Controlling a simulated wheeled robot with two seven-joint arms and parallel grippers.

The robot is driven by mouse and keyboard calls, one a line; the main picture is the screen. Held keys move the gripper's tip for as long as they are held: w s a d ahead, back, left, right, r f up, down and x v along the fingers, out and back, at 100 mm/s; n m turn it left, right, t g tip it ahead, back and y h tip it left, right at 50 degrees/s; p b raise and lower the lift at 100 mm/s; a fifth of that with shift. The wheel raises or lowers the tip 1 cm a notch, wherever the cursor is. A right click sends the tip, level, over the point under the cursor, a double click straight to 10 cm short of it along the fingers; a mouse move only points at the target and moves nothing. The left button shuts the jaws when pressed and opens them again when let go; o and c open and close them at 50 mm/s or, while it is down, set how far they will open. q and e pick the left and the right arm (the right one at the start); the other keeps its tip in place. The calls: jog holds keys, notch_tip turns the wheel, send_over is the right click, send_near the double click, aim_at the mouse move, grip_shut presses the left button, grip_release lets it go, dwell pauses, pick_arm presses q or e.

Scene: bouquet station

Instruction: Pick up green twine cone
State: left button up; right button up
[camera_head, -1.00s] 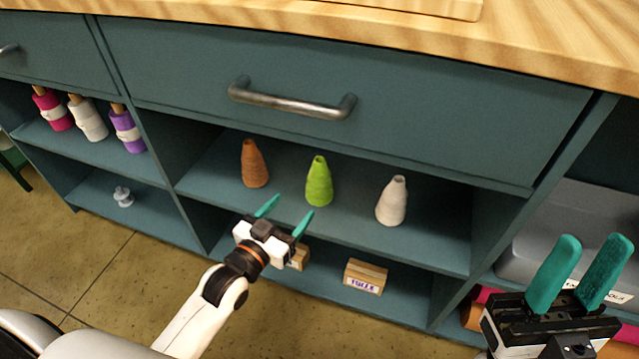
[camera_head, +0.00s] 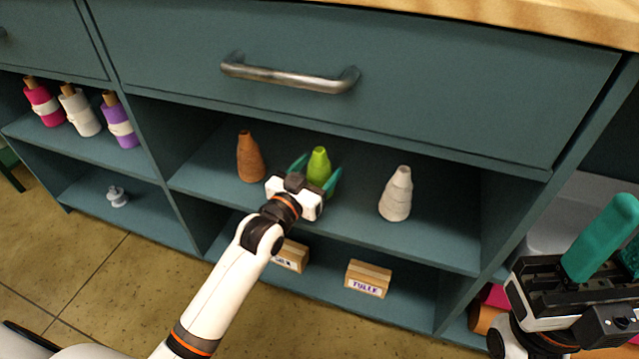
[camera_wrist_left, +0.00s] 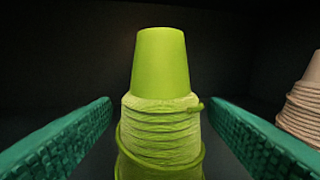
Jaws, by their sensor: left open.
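The green twine cone (camera_head: 319,165) stands upright on the upper shelf of the middle bay, between the brown cone and the white cone. My left gripper (camera_head: 317,172) is at the cone, with one teal finger on each side of it. In the left wrist view the green twine cone (camera_wrist_left: 161,100) is centred between the open fingers, with a dark gap on both sides. Its base is out of that view. My right gripper (camera_head: 612,240) is at the lower right edge, away from the cone; one finger is clear and the other is partly cut off by the frame.
A brown cone (camera_head: 250,158) stands left of the green one and a white cone (camera_head: 397,194) right of it. Boxes, one a tulle box (camera_head: 368,279), sit on the shelf below. A closed drawer (camera_head: 430,95) overhangs the shelf. Ribbon spools (camera_head: 82,112) stand in the left bay.

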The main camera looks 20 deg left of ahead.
pick_arm(q)
jog(key=shift+w+d, duration=0.1)
jog(key=shift+w, duration=0.5)
jog(key=shift+r, duration=0.1)
jog(key=c, duration=1.1)
